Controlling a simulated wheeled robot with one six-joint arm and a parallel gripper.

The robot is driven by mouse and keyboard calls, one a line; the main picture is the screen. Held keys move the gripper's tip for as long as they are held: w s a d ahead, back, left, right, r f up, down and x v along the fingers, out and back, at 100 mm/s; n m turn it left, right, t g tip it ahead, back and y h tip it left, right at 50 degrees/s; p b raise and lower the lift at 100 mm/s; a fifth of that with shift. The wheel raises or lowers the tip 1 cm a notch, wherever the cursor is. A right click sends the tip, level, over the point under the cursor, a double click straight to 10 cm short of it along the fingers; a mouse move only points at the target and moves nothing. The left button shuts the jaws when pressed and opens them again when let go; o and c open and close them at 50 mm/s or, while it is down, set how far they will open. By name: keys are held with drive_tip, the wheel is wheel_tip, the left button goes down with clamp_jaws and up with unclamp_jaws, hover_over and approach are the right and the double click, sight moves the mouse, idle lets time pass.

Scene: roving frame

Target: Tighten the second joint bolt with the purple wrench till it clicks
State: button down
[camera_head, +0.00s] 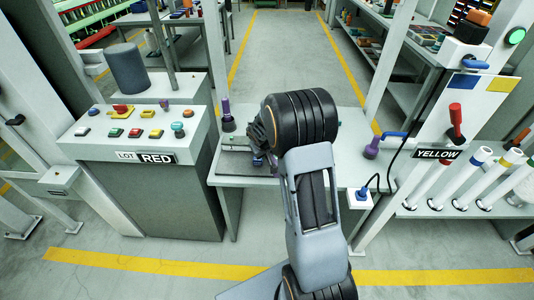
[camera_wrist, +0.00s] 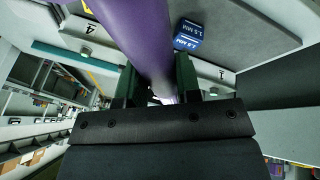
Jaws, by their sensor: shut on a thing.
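In the wrist view the purple wrench (camera_wrist: 143,32) runs from the top edge down between the two dark green fingers of my gripper (camera_wrist: 158,82). My gripper is shut on it. The wrench's working end is not clear in this view. In the head view my arm covers most of the gripper and the middle of the small grey worktable (camera_head: 340,170). I cannot make out the joint bolts in either view, nor whether the wrench touches one.
A blue block marked in MM (camera_wrist: 187,37) and plates numbered 4 (camera_wrist: 90,28) and 1 (camera_wrist: 212,71) lie near the wrench. A purple upright piece (camera_head: 228,116) and a purple-and-blue tool (camera_head: 373,147) flank the worktable. A control console (camera_head: 140,135) stands left.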

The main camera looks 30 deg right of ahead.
drive_tip(key=shift+r+p, duration=1.1)
drive_tip(key=shift+r, duration=0.8)
